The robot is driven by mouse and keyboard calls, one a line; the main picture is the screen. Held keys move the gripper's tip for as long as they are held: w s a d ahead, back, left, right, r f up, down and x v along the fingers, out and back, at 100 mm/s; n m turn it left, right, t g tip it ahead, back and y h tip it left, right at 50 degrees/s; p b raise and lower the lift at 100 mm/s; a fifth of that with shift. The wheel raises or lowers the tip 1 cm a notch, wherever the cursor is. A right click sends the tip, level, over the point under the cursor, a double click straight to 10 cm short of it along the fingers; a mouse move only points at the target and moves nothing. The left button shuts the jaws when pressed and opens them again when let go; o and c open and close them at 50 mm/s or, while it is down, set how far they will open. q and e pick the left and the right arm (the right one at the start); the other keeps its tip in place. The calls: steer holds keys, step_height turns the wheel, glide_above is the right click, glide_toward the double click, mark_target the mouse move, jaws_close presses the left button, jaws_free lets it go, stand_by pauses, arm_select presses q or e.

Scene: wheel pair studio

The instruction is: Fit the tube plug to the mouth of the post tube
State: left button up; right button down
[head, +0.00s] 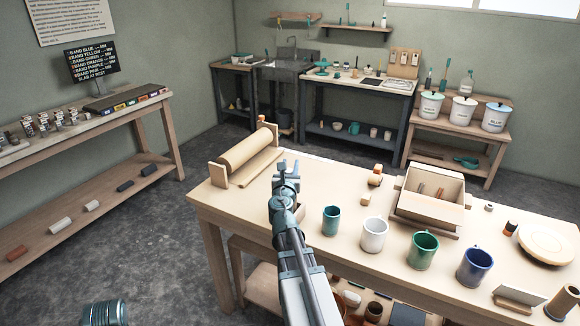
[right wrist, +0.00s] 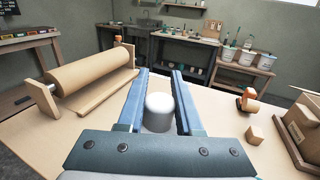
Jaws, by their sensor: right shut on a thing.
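My right gripper (head: 286,167) is raised over the left part of the wooden table, and its two blue-grey fingers show in the right wrist view (right wrist: 159,100). It is shut on a pale grey, round-topped cylindrical piece, which I take for the tube plug (right wrist: 158,112); in the head view I cannot make the piece out. A brown tube with a dark mouth (head: 563,302), probably the post tube, is at the table's front right corner, well away from the gripper. My left gripper is not in view.
A brown paper roll (head: 248,148) on a wooden stand is left of my right gripper. Several mugs, including a white mug (head: 374,234), line the front.

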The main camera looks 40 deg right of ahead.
steer(key=c, duration=0.5)
jaws_free()
